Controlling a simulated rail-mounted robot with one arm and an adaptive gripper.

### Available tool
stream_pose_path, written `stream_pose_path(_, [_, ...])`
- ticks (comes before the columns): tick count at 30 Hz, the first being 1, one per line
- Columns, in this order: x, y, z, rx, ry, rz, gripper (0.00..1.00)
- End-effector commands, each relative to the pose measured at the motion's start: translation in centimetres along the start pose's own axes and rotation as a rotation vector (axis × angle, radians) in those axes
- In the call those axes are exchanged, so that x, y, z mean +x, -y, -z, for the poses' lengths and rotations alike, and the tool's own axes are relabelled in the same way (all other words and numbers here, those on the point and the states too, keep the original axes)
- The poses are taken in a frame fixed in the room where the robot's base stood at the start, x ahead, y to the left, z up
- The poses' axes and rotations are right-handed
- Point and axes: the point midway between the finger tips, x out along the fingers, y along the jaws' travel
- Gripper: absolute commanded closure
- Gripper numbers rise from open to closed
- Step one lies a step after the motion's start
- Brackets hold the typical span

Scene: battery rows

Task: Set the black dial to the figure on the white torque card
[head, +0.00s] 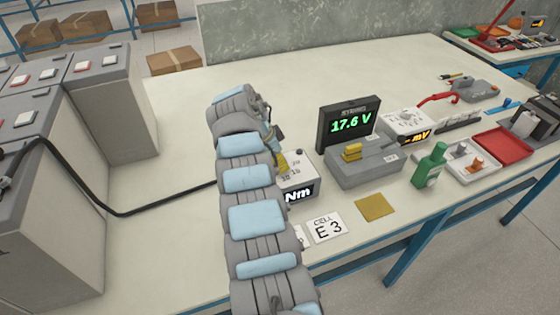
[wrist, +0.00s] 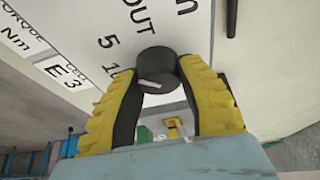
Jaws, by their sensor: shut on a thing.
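The black dial (wrist: 155,66) sits on the white face of a box in the wrist view, with a light pointer mark on it. My gripper (wrist: 157,74) has its yellow fingers on both sides of the dial, shut on it. Printed "OUT", "5" and part of another figure show beside it. In the head view the white box (head: 298,192) has an "Nm" display, and my gripper (head: 281,161) is at its top; the dial is hidden there. The white torque card (wrist: 18,40) is cut off at the left, showing "Nm"; its figure is not readable.
A white card reading "CELL E 3" (head: 327,228) lies in front of the box. A black meter (head: 349,125) shows 17.6 V. A grey box (head: 365,165), a green bottle (head: 430,165) and a red tray (head: 502,144) stand to the right. Bench is clear at the back left.

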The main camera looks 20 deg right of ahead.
Motion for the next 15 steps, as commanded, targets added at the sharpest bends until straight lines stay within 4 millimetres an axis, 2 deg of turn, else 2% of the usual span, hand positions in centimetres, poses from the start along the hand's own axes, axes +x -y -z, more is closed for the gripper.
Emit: stream_pose_path(15, [0.1, -0.07, -0.11, -0.03, 0.002, 0.01, 0.98])
